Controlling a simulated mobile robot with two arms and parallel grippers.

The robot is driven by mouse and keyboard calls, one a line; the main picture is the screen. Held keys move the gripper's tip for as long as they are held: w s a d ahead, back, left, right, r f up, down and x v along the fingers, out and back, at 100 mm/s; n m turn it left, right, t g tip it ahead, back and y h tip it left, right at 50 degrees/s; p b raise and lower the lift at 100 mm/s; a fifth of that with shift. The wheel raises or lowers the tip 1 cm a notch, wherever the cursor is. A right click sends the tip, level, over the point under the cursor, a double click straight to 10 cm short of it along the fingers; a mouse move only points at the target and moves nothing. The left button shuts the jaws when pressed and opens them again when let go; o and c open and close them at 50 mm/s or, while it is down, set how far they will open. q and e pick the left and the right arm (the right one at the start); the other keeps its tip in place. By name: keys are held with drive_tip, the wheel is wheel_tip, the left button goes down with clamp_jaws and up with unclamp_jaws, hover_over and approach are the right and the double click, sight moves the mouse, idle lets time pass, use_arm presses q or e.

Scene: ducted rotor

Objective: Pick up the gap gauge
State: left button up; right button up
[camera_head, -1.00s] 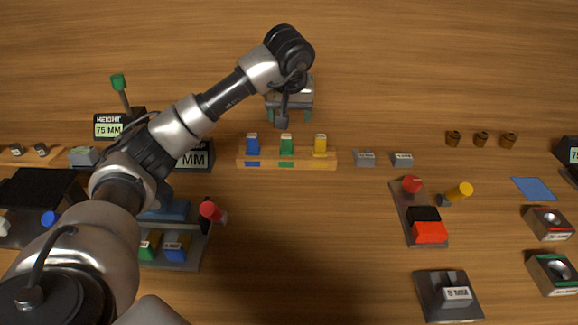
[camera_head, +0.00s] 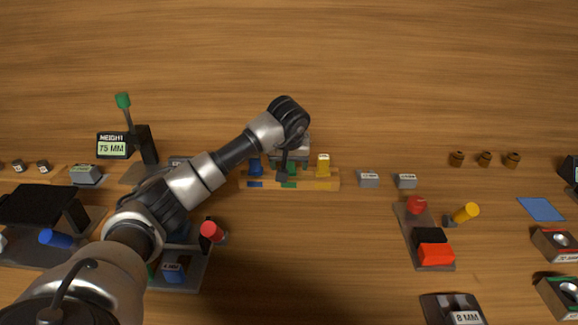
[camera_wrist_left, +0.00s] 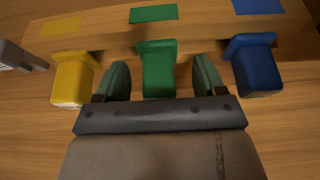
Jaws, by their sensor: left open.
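Three coloured blocks with overhanging heads, blue (camera_wrist_left: 257,72), green (camera_wrist_left: 157,72) and yellow (camera_wrist_left: 72,80), stand in a row along a wooden rack (camera_head: 327,184). No readable label shows which is the gap gauge. My left gripper (camera_wrist_left: 161,80) is open at the green block, with one finger on each side of it in the left wrist view. The fingers look apart from the block, with small gaps. In the head view, my left gripper (camera_head: 289,164) partly covers the green block. My right gripper is not in view.
Two grey labelled blocks (camera_head: 368,180) (camera_head: 405,181) stand right of the rack. A fixture with red and black blocks (camera_head: 433,253) and a yellow cylinder (camera_head: 465,213) lie farther right. A height display (camera_head: 114,146) stands at the left. The table behind the rack is clear.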

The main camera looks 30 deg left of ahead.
use_arm(q)
drive_tip(key=shift+w+f, duration=0.1)
drive_tip(key=shift+f, duration=0.15)
drive_tip(key=shift+r, duration=0.1)
drive_tip(key=c, duration=1)
